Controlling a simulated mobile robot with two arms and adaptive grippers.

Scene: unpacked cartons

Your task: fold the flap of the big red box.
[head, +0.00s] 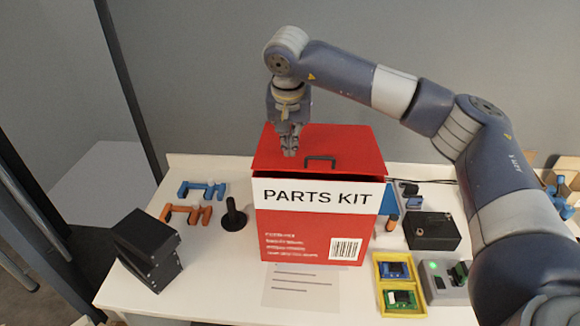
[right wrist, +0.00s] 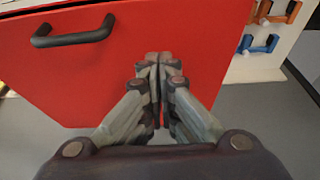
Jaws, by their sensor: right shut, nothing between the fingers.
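The big red box (head: 310,228), with a white "PARTS KIT" band, stands upright on the white table. Its red flap (head: 345,148) with a dark handle (head: 320,159) lies over the top, tilted up toward the back. In the right wrist view the flap (right wrist: 150,70) fills much of the picture, and the handle (right wrist: 73,32) is at upper left. My right gripper (head: 290,151) is shut and empty, pointing down at the flap's left part, beside the handle. Its closed fingertips (right wrist: 155,60) are at or close over the flap; contact is unclear. My left gripper is not in view.
Blue and orange clamp-like parts (head: 200,190) and a black post (head: 233,217) stand left of the box, with a black block (head: 148,248) farther left. On the right are a black case (head: 432,231), a yellow tray (head: 381,298) and a grey device (head: 437,284). A paper sheet (head: 300,289) lies in front.

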